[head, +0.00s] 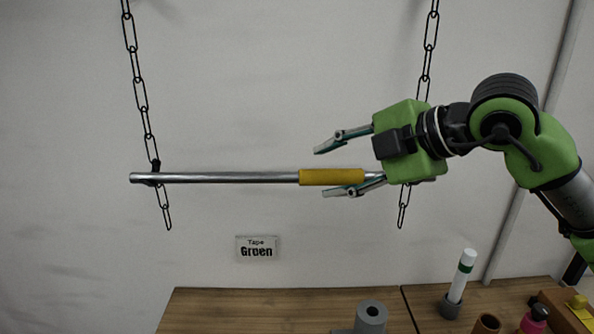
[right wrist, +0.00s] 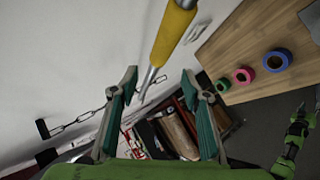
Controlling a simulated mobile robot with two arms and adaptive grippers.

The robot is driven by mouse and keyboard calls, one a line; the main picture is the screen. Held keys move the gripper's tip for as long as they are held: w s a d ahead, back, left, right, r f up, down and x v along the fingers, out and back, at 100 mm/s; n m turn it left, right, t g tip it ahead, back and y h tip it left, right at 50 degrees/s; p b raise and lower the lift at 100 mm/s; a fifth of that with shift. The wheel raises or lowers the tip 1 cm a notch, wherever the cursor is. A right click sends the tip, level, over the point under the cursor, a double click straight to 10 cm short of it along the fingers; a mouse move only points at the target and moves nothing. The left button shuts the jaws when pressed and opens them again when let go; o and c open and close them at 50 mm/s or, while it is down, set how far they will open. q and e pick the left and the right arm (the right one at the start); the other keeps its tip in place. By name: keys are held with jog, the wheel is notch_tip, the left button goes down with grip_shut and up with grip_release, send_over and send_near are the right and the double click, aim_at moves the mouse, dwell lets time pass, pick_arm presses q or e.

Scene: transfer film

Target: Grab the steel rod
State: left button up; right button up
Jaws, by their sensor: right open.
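The steel rod (head: 230,178) hangs level from two black chains in the head view, with a yellow sleeve (head: 331,177) right of its middle. My right gripper (head: 323,171) is open and empty, one finger above and one below the sleeve in the picture. In the right wrist view the yellow sleeve (right wrist: 173,35) and the rod's bare end (right wrist: 150,78) show around the gap between the open fingertips (right wrist: 159,74). I cannot tell how deep the rod lies between them. A green and black arm at the right edge, likely my left gripper (right wrist: 296,132), is too small to read.
The left chain (head: 140,95) and right chain (head: 429,50) hang by the wall. The wrist view shows coloured tape rolls (right wrist: 243,76).

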aim_at(310, 176)
jog(key=shift+w+a+f, duration=0.35)
jog(key=shift+w+a, duration=0.05)
jog(key=shift+w+a+f+p, duration=0.1)
jog(key=shift+w+a+p, duration=0.1)
jog(key=shift+p, duration=0.25)
jog(key=p+x, duration=0.2)
jog(key=x, duration=0.2)
jog(key=shift+w+f, duration=0.1)
jog(key=shift+w, duration=0.1)
jog(key=shift+w+f, duration=0.15)
grip_shut()
